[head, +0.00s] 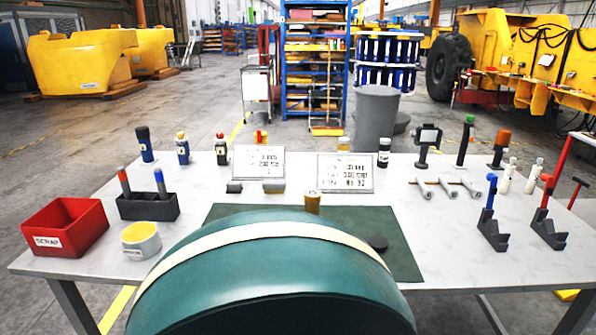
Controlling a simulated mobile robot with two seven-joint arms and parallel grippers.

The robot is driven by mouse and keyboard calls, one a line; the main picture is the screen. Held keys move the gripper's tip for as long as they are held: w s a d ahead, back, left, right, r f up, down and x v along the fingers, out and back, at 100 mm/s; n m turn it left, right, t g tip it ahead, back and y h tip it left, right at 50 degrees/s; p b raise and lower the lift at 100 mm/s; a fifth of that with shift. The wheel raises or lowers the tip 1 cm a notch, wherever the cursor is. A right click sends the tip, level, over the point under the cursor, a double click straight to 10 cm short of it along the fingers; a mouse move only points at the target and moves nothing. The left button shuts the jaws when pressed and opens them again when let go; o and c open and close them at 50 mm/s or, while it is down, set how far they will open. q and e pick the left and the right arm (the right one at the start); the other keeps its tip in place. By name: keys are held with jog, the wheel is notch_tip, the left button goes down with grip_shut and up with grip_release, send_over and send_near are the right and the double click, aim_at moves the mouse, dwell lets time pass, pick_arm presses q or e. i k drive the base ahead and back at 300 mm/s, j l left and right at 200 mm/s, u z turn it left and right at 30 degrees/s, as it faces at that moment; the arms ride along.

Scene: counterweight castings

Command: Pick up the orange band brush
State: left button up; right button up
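I cannot single out an orange band brush with certainty. A dark upright piece with an orange top (502,143) stands at the back right of the table. Several pale, brush-like pieces (447,187) lie side by side at the right, too small for me to read any band colour. More pale upright pieces (508,174) stand to their right, also without a band colour I can make out. Neither gripper shows in the head view.
The white table (310,195) carries a red scrap bin (66,226), a black holder (148,206) and a yellow-white tub (141,240) at left. Bottles and two sign plates (345,174) stand at the back. Black stands (548,232) with blue and red uprights are at right. The near middle is hidden.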

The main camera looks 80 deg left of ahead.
aim_at(125, 189)
jog(key=u, duration=3.7)
jog(key=i+j, duration=0.2)
jog(key=j, duration=0.15)
jog(key=i+j, duration=0.45)
jog(key=j, duration=0.2)
